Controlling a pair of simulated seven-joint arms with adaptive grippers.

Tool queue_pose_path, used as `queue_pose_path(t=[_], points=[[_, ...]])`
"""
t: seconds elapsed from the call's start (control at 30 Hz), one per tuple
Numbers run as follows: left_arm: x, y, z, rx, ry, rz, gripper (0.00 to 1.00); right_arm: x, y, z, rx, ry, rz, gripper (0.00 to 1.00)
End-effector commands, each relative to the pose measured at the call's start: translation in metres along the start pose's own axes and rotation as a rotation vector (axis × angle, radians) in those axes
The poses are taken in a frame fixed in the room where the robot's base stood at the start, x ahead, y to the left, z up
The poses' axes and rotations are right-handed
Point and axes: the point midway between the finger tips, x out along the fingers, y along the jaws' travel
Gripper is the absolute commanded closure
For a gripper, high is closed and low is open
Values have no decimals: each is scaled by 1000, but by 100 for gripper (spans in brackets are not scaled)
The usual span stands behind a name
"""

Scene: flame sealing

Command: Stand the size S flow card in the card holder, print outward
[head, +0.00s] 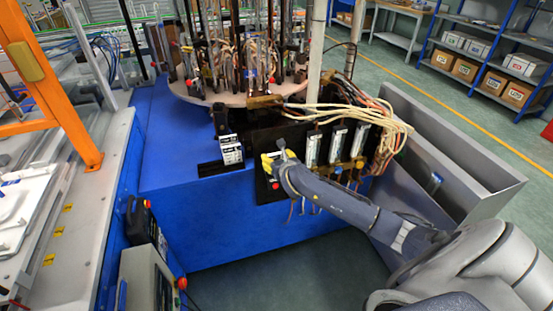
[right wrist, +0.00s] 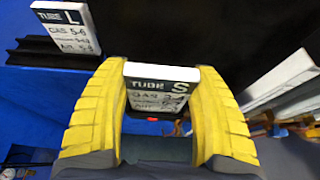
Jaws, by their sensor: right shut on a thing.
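The size S flow card (right wrist: 157,90) is a white card with a dark band reading "TUBE S". My right gripper (right wrist: 161,72) is shut on it, with one yellow finger at each side and the print facing the wrist camera. In the head view my right gripper (head: 274,163) is in front of the black panel; the card is too small there to make out clearly. The card holder (head: 209,169) is a black rail on the blue base, left of my gripper. A size L card (right wrist: 69,26) stands upright in the holder, which also shows in the right wrist view (right wrist: 60,57). My left gripper is out of view.
The black panel (head: 263,137) carries white flow gauges (head: 313,149) and cables close to the right of my gripper. A round machine table with hoses (head: 240,97) stands behind. The blue base top (head: 165,155) is clear left of the holder.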

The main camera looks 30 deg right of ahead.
Motion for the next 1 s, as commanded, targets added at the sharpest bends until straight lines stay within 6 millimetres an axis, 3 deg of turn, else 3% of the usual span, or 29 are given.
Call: queue_pose_path(t=[0.4, 0.43, 0.6, 1.0], points=[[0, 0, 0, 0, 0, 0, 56, 2, 0, -3, 1, 1, -1, 66], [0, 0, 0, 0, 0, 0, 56, 1, 0, -3, 1, 0, -1, 32], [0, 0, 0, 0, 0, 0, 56, 1, 0, -3, 0, 0, -1, 12], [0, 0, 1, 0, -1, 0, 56, -2, 0, 0, 0, 0, 0, 12]])
